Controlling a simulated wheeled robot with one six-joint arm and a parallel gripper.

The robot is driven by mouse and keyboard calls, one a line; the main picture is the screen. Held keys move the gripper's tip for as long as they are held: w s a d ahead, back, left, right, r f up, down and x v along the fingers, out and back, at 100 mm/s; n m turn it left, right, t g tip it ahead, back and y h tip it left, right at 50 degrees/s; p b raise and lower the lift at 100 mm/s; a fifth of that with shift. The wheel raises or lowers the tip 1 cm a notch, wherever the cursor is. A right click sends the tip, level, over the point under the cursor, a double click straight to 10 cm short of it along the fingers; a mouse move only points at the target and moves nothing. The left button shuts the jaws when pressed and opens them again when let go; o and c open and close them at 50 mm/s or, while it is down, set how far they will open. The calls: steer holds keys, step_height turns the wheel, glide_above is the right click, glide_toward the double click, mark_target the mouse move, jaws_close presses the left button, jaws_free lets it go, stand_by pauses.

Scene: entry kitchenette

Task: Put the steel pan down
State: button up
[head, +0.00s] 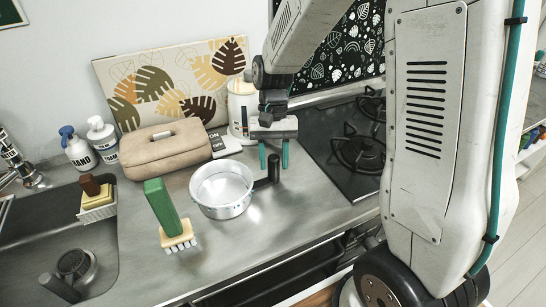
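The steel pan (222,188) is a round, shiny, empty-looking pot in the middle of the counter in the head view. It appears to rest upright on the counter. Its black handle (272,172) points right and ends in a raised part. My gripper (274,164) points down over the handle end, with its two teal fingers apart. The handle end shows between the fingertips, with a slight gap on each side. I cannot tell the exact depth between fingers and handle.
A green-handled brush (165,215) stands left of the pan. Behind are a beige bread box (165,149), a white canister (241,105) and an ON/OFF switch (222,143). The hob (350,150) is right, the sink (60,245) left. Counter (265,235) in front is clear.

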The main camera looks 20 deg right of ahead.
steer(key=shift+o, duration=0.2)
steer(key=shift+r, duration=0.15)
steer(key=v, duration=1.1)
steer(key=s+r+n+t, duration=0.25)
steer(key=s+r, duration=0.45)
steer(key=s, duration=0.5)
steer(key=s+d+f+n+t+h, duration=0.1)
steer(key=s+n+t, duration=0.1)
steer(key=s, duration=1)
steer(key=shift+d+f+t+h, duration=0.15)
steer(key=shift+d+t+h, duration=0.2)
steer(key=shift+t, duration=0.1)
